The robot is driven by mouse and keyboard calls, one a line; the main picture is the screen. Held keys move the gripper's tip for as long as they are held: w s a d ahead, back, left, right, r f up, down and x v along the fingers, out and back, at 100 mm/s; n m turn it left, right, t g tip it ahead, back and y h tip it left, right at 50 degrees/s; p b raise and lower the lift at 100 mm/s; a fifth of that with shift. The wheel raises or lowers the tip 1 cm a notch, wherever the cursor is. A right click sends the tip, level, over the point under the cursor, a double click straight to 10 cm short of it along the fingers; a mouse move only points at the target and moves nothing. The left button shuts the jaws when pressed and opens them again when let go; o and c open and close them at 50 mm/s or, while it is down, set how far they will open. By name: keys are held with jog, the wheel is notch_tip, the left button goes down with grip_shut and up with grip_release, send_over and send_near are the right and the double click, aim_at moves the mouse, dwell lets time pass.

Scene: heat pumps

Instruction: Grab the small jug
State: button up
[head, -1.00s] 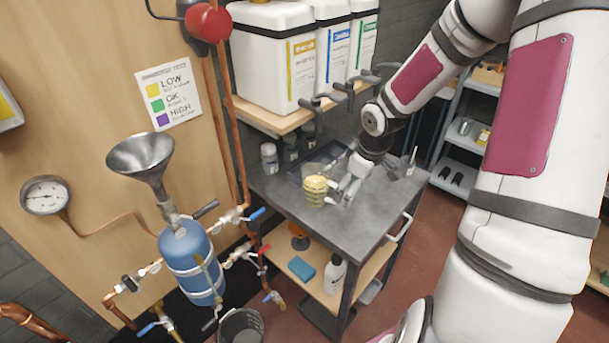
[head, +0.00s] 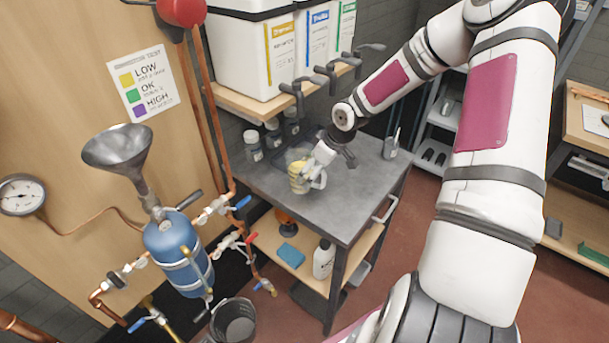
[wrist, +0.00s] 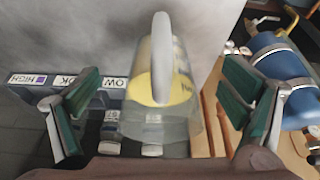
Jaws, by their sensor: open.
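The small jug (head: 297,172) is clear with a yellow band and a pale handle. It stands upright on the dark grey top of the cart (head: 345,212), towards its left side. In the wrist view the jug (wrist: 178,118) is in the middle, with its handle towards the camera. My gripper (head: 312,168) is at the jug in the head view and partly covers it. In the wrist view my gripper (wrist: 163,105) is open, with one green-padded finger on each side of the jug. Gaps show between both fingers and the jug.
Several small jars (head: 272,133) stand behind the jug. White containers with taps (head: 255,50) sit on a shelf above the cart's back edge. A blue tank with a funnel (head: 178,250) and copper pipes is at the left. The cart's front right top is clear.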

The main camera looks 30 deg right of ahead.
aim_at(302, 164)
jog(key=w, duration=0.1)
jog(key=w+a, duration=0.2)
jog(key=w, duration=0.1)
jog(key=shift+w+a+f, duration=0.15)
jog(key=shift+w+f, duration=0.1)
jog(key=shift+f, duration=0.3)
jog(key=shift+c, duration=0.6)
jog(key=c, duration=1.5)
